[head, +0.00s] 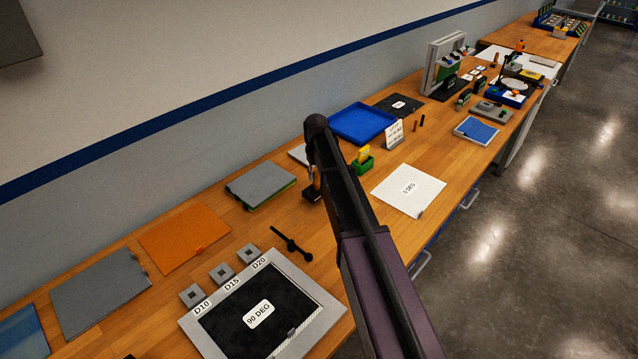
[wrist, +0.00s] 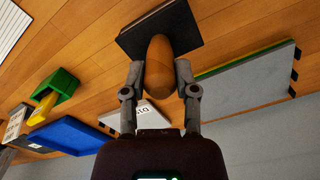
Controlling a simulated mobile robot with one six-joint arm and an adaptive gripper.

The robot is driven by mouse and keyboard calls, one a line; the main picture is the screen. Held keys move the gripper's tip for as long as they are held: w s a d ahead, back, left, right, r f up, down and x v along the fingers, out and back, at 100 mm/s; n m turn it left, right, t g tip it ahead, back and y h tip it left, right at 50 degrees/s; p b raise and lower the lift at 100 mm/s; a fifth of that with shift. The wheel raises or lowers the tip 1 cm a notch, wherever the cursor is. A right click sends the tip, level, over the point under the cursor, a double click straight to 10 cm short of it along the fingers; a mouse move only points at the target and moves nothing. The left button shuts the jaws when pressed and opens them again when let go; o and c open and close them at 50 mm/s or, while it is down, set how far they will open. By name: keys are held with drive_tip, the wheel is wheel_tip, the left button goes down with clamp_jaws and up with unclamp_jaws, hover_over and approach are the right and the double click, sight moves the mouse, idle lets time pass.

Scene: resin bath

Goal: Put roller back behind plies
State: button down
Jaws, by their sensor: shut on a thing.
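In the wrist view my gripper (wrist: 158,75) is shut on a rounded orange-brown wooden handle (wrist: 158,58), which looks like the roller's. The rest of the held tool is hidden. Beyond the handle is a dark square block (wrist: 190,28); I cannot tell whether the two touch. In the head view my arm hides most of the gripper, and the dark block (head: 313,195) shows beside it. A black ply marked 90 DEG (head: 232,333) lies in a grey frame at the front. A white ply marked 0 DEG (head: 408,190) lies right of my arm.
Left of my arm are a grey slab with a green edge (head: 260,184), an orange sheet (head: 184,238) and a black bar tool (head: 291,242). To the right stand a green holder (head: 362,165) and a blue tray (head: 362,122). The wall bounds the bench behind.

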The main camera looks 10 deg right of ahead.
sight(317, 189)
drive_tip(key=shift+f+b, duration=1.45)
drive_tip(key=shift+f, duration=0.3)
drive_tip(key=shift+f, duration=0.1)
drive_tip(key=shift+c, duration=1.9)
unclamp_jaws()
drive_tip(key=shift+r, duration=0.2)
wheel_tip(317, 189, up, 12)
drive_tip(key=p, duration=1.2)
drive_tip(key=shift+s, duration=0.1)
